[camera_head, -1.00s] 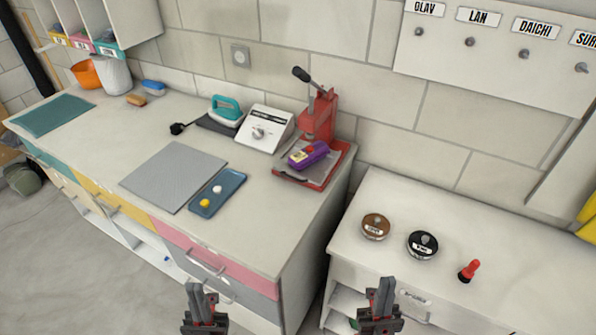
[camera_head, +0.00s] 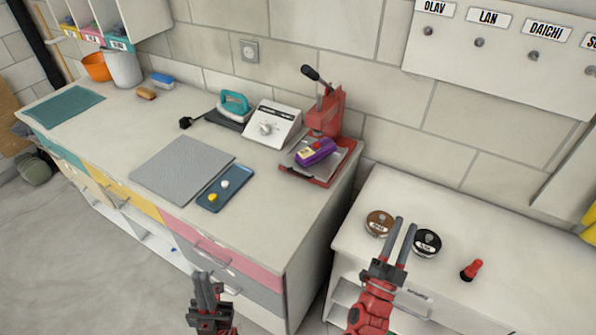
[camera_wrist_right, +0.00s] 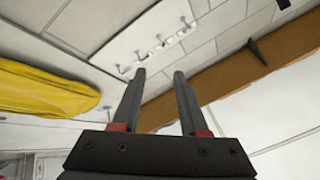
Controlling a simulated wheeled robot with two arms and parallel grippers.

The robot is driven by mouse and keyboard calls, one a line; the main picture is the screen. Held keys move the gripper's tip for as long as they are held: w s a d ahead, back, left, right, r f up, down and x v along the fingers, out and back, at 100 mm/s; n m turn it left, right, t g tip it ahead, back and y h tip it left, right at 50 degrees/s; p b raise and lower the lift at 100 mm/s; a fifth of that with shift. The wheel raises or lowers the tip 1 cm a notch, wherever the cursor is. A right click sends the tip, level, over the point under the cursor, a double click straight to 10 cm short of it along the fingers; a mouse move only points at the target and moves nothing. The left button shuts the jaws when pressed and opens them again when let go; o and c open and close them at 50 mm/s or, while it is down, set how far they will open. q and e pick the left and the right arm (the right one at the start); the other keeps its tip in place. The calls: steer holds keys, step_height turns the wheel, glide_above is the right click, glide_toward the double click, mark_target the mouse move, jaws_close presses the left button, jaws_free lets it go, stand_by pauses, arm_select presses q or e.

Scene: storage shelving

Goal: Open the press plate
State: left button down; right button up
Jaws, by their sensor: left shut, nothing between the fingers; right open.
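The red press (camera_head: 326,112) stands at the right end of the long counter, with its black-knobbed lever (camera_head: 314,76) raised to the upper left. A purple object with a yellow label (camera_head: 316,152) sits on the press's base (camera_head: 322,172). Whether the purple object is part of the press plate cannot be told. My left gripper (camera_head: 206,282) is shut and empty, low in front of the counter drawers. My right gripper (camera_head: 402,238) is open and empty, in front of the right-hand cabinet. In the right wrist view its fingers (camera_wrist_right: 160,80) are apart with nothing between them.
A blue tray (camera_head: 208,203), grey mat (camera_head: 165,175), white control box (camera_head: 272,126) and teal iron (camera_head: 235,104) lie left of the press. Two round tins (camera_head: 427,243) and a red-handled stamp (camera_head: 472,269) stand on the right cabinet. A gap separates counter and cabinet.

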steer(key=w+a+f+m+g+y+p, duration=0.1)
steer(key=w+a+f+m+g+y, duration=0.1)
steer(key=w+f+g+y, duration=0.35)
steer(key=m+y+p, duration=0.1)
steer(key=y+p, duration=0.1)
steer(key=y, duration=0.9)
glide_toward(298, 175)
steer(key=shift+x, duration=1.2)
steer(key=b+x, duration=0.1)
steer(key=x, duration=0.2)
steer(key=b+x, duration=0.1)
steer(key=x, duration=0.2)
steer(key=shift+a+f+b, duration=0.15)
steer(key=shift+f+b, duration=0.1)
steer(key=shift+b, duration=0.05)
steer(key=shift+b+x, duration=0.55)
steer(key=shift+x, duration=0.55)
steer(key=shift+r, duration=0.2)
